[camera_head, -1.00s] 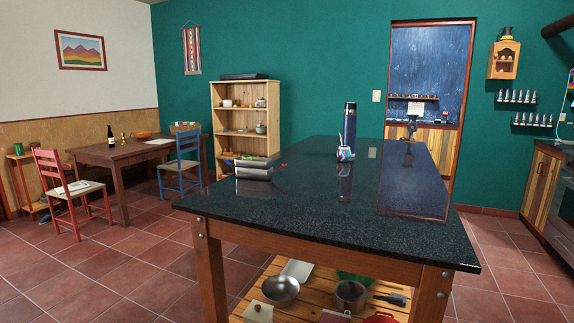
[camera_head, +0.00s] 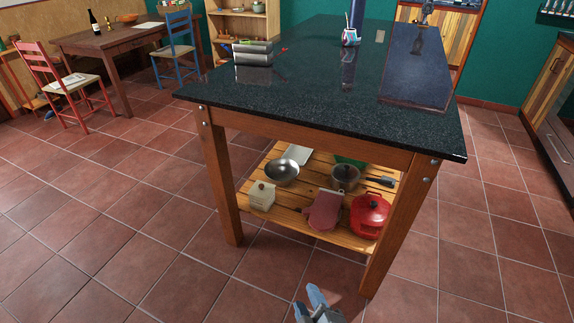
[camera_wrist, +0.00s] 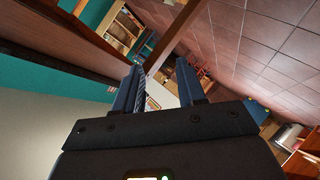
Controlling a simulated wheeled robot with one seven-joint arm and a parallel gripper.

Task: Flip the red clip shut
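A small red thing (camera_head: 285,49) lies on the dark countertop (camera_head: 330,90), just right of a low grey stack (camera_head: 253,50). It may be the red clip, but it is too small to tell its shape or whether it is open. My gripper (camera_head: 309,300) shows at the bottom of the head view, low in front of the island and far from the red thing. In the wrist view my gripper (camera_wrist: 160,72) has its two fingers apart with nothing between them. No red clip can be made out there.
A cup of pens (camera_head: 350,38) and a dark blue bottle (camera_head: 356,14) stand at the back of the island. Its lower shelf holds pans, a red pot (camera_head: 369,215) and a mitt (camera_head: 323,211). Tiled floor is clear left and right of the island.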

